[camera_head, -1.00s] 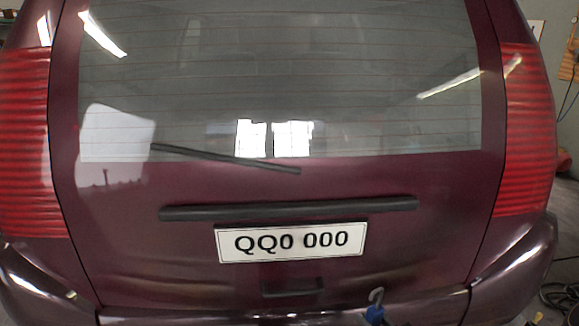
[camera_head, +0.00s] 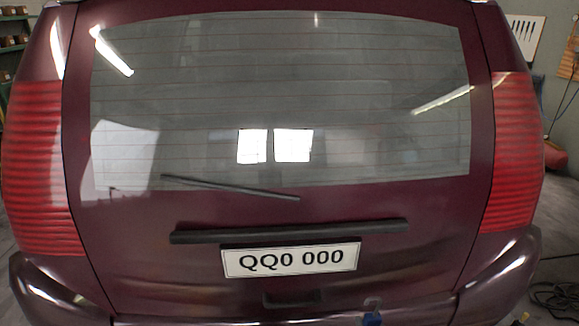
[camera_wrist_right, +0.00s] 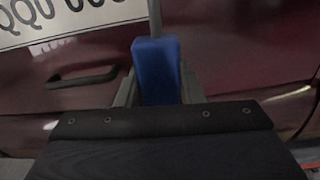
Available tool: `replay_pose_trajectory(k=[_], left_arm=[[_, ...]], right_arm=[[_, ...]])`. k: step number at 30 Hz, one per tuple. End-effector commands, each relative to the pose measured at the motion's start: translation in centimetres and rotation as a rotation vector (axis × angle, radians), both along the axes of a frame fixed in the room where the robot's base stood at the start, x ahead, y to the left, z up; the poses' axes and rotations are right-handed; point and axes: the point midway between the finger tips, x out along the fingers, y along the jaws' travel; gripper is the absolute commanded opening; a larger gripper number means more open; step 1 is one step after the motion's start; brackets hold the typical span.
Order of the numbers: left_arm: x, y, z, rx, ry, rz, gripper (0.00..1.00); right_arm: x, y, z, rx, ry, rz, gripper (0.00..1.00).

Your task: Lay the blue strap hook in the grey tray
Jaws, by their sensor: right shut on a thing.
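The blue strap hook (camera_wrist_right: 157,72) stands upright between the fingers of my right gripper (camera_wrist_right: 156,92) in the right wrist view. The gripper is shut on its blue block, and a thin grey shank rises out of the top of the frame. In the head view the hook's blue part (camera_head: 372,319) and curved grey hook end show at the bottom edge, in front of the car's bumper. The right gripper's fingers are mostly below that frame. My left gripper is not in view. I see no grey tray in either view.
A maroon car's tailgate (camera_head: 300,215) fills most of the head view, with a number plate (camera_head: 290,260) and a dark handle below it. Black cables (camera_head: 553,300) lie on the floor at the right. Shelves (camera_head: 14,42) stand at the far left.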

Motion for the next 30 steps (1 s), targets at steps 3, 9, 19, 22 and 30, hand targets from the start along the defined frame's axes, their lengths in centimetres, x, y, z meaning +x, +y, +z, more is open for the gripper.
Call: replay_pose_trajectory(k=[3,9,19,22,30], left_arm=[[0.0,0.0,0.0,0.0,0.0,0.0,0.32],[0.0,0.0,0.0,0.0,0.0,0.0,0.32],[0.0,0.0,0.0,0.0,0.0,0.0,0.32],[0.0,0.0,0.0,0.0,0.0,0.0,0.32],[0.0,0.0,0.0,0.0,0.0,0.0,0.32]], right_arm=[[-0.6,-0.2,-0.5,0.004,0.001,-0.065,0.02],[-0.9,-0.5,-0.6,-0.004,-0.003,-0.095,0.02],[0.4,3.7,2.5,-0.01,-0.011,0.115,0.02],[1.0,6.1,4.2,-0.012,-0.012,0.238,0.02],[2.6,11.8,8.0,-0.008,-0.009,0.524,0.02]])
